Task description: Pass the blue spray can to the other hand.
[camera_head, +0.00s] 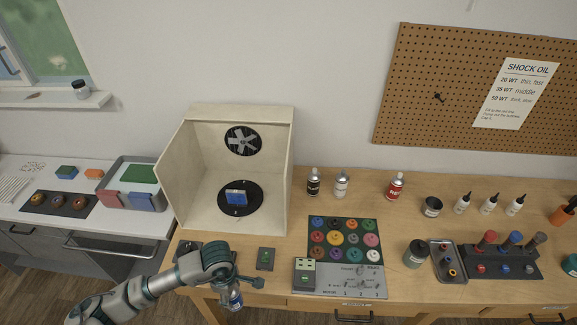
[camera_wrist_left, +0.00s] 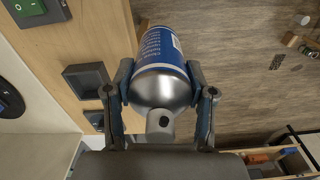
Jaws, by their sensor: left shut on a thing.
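The blue spray can (camera_head: 234,299) hangs in front of the table's front edge in the head view, held in my left gripper (camera_head: 236,283). In the left wrist view the blue spray can (camera_wrist_left: 162,60) has a blue printed label, a silver domed end and a grey nozzle facing the wrist. The two fingers of my left gripper (camera_wrist_left: 165,92) press on opposite sides of the can. In the head view the gripper partly hides the can. My right gripper is in neither view.
A pale spray booth (camera_head: 171,180) with a fan and a dark turntable stands at the back of the wooden table. Black, white and red spray cans (camera_head: 395,186) stand along the back. Small boxes, a paint pot tray (camera_head: 345,222) and a grey panel (camera_head: 340,281) lie near the front edge.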

